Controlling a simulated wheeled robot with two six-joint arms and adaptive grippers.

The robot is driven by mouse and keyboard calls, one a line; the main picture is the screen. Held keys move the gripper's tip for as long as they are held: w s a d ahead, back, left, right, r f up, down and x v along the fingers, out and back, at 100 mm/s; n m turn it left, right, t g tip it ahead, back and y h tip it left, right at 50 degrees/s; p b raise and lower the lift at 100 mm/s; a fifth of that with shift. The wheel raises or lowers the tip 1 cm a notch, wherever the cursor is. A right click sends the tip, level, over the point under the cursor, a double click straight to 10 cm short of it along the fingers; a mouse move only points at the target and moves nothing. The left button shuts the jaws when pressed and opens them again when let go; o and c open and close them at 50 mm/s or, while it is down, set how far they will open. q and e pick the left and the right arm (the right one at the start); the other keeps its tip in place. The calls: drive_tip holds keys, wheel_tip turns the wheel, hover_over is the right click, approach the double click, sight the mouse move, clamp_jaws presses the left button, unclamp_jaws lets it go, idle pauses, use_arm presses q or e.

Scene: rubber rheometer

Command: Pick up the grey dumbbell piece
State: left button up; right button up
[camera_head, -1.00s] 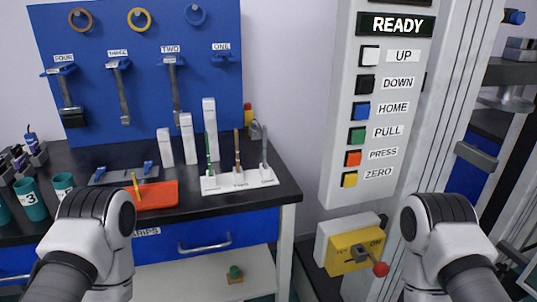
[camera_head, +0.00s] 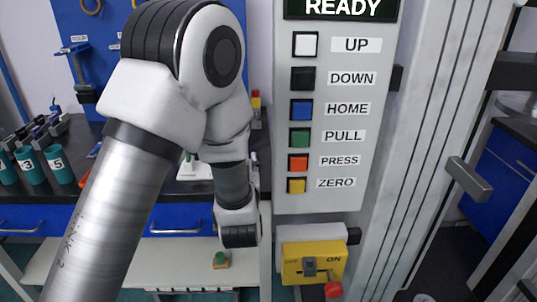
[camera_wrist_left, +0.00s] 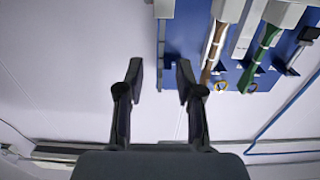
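In the left wrist view my left gripper (camera_wrist_left: 158,80) is open, its two dark fingers apart with nothing between them. A narrow grey strip (camera_wrist_left: 161,45), likely the grey dumbbell piece, shows beyond the gap, near the top edge. A brown piece (camera_wrist_left: 213,50) and a green piece (camera_wrist_left: 262,55) stand to its right. In the head view my left arm covers most of the white stand (camera_head: 192,174); the grey piece cannot be made out there. The left gripper cannot be made out in the head view, and my right gripper is out of view.
The control panel (camera_head: 337,205) with coloured buttons stands right of my arm, with a yellow switch box (camera_head: 313,262) below. Numbered teal cups (camera_head: 58,165) stand on the dark bench at left. The blue tool board (camera_head: 90,60) is behind the bench.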

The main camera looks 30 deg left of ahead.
use_arm(q)
drive_tip(key=shift+w+a+r, duration=0.15)
drive_tip(key=shift+w+a, duration=0.1)
drive_tip(key=shift+w, duration=0.3)
drive_tip(key=shift+w+a+r, duration=0.15)
drive_tip(key=shift+a+r, duration=0.05)
drive_tip(key=shift+a, duration=0.05)
drive_tip(key=x, duration=0.5)
drive_tip(key=shift+w+a+f+p, duration=0.15)
drive_tip(key=shift+w+f+p, duration=0.05)
drive_tip(key=shift+p, duration=0.15)
drive_tip(key=shift+s+r, duration=0.1)
drive_tip(key=shift+s, duration=0.1)
drive_tip(key=shift+c, duration=1)
clamp_jaws()
